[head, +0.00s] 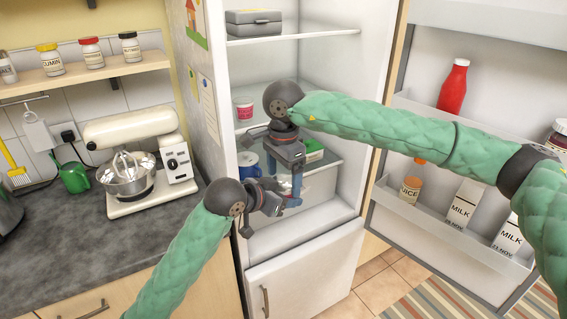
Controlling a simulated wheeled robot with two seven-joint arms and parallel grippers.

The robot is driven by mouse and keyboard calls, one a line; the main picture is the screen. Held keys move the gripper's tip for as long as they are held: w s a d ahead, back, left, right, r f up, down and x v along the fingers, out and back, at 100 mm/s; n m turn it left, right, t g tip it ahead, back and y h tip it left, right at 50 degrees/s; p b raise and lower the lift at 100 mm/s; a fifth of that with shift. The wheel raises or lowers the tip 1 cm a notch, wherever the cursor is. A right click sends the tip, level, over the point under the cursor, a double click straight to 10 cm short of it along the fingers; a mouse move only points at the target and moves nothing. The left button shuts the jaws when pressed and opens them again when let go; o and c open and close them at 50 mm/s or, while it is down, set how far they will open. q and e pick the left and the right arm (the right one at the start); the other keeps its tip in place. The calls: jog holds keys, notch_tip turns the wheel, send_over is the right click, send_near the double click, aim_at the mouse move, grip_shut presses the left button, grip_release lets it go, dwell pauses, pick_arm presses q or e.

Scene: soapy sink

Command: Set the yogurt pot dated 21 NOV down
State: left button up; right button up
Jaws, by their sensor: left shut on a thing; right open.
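A small white pot with a pink-red label (244,107) stands on the fridge's middle shelf; I cannot read a date on it. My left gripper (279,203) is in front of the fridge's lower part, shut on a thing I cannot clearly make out. My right gripper (291,187) points down just above and behind it, open, with bluish parts showing between the two grippers. A blue and white container (247,163) shows behind my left gripper, partly hidden.
The fridge door (456,225) stands open at the right, with a red bottle (453,86), juice (410,189) and milk cartons (463,203). A green and white pack (313,150) lies right of my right gripper. A grey box (254,23) sits on the top shelf. A mixer (135,150) stands on the left counter.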

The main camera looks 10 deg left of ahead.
jog(key=shift+f, duration=0.4)
jog(key=c, duration=1)
pick_arm(q)
jog(key=o, duration=1.1)
pick_arm(e)
jog(key=shift+c, duration=0.6)
